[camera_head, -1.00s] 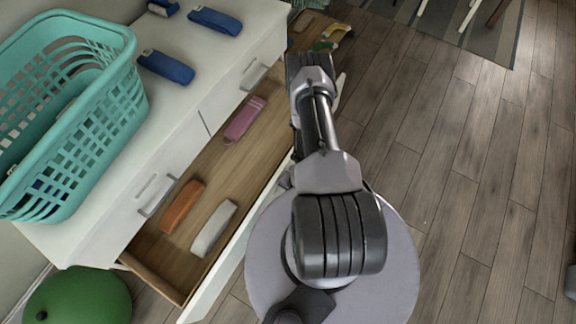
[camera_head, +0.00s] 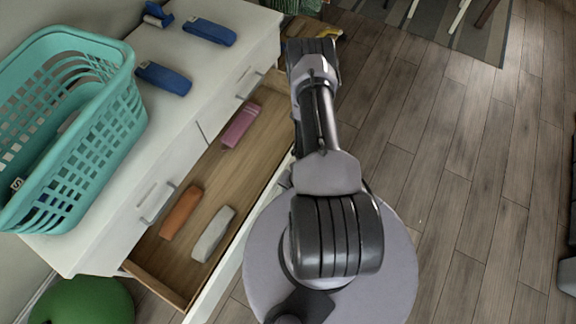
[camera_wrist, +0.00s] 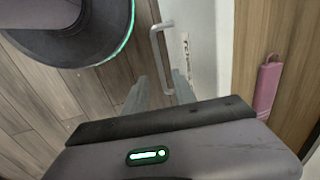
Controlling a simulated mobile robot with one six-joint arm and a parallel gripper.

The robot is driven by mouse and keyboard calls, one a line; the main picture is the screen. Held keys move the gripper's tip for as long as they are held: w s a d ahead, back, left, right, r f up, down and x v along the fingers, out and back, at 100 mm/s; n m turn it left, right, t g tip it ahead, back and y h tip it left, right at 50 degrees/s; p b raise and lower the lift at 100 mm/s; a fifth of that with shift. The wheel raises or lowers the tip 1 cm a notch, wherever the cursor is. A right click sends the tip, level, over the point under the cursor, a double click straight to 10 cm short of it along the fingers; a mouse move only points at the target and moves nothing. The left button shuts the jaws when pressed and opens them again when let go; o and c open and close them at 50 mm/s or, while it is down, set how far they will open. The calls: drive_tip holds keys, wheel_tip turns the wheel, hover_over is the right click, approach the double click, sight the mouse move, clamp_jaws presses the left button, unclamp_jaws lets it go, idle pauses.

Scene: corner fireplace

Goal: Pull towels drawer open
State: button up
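A white drawer (camera_head: 262,155) with a wooden inside stands pulled out from the white cabinet in the head view. It holds a pink item (camera_head: 241,125), an orange item (camera_head: 181,212) and a pale grey item (camera_head: 213,233), perhaps folded towels. In the wrist view its white front (camera_wrist: 205,45) carries a grey bar handle (camera_wrist: 157,48) and a small label too small to read. My gripper (camera_wrist: 160,76) is open, its two fingers apart. The lower end of the handle shows between the fingertips; I cannot tell whether they touch. The head view hides the fingers behind my arm.
A teal basket (camera_head: 95,150) and blue rolled items (camera_head: 164,78) stand on the cabinet top (camera_head: 190,105). A green round object (camera_head: 82,302) is at lower left.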

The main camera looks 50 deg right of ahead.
wheel_tip(320, 180, up, 10)
drive_tip(key=s+p, duration=0.1)
drive_tip(key=p, duration=0.2)
drive_tip(key=shift+s+d, duration=0.25)
drive_tip(key=shift+s, duration=0.15)
